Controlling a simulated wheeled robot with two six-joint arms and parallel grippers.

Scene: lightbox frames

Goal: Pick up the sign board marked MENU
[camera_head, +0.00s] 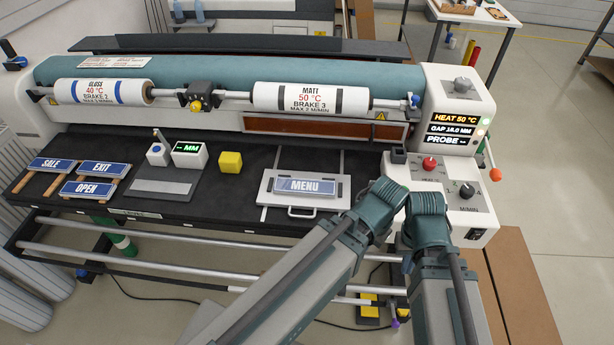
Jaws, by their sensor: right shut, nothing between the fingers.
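The MENU sign board (305,186) is a blue plate with white letters and a pale border. It lies flat on a light grey plate (262,193) with a front handle, on the machine's black bed. My right arm (425,235) comes in from the bottom, and its bent teal joints stand right of and in front of the sign. The right gripper is shut and empty, away from the sign; its fingertips cannot be made out. My left gripper is not in view. The whole MENU face is visible.
SALE (53,165), EXIT (102,168) and OPEN (87,189) signs lie on the bed's left. A yellow block (230,162), a green-display gauge (189,154) and a control panel (440,190) stand nearby. Rollers (311,99) run behind. Bare black bed lies left of the grey plate.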

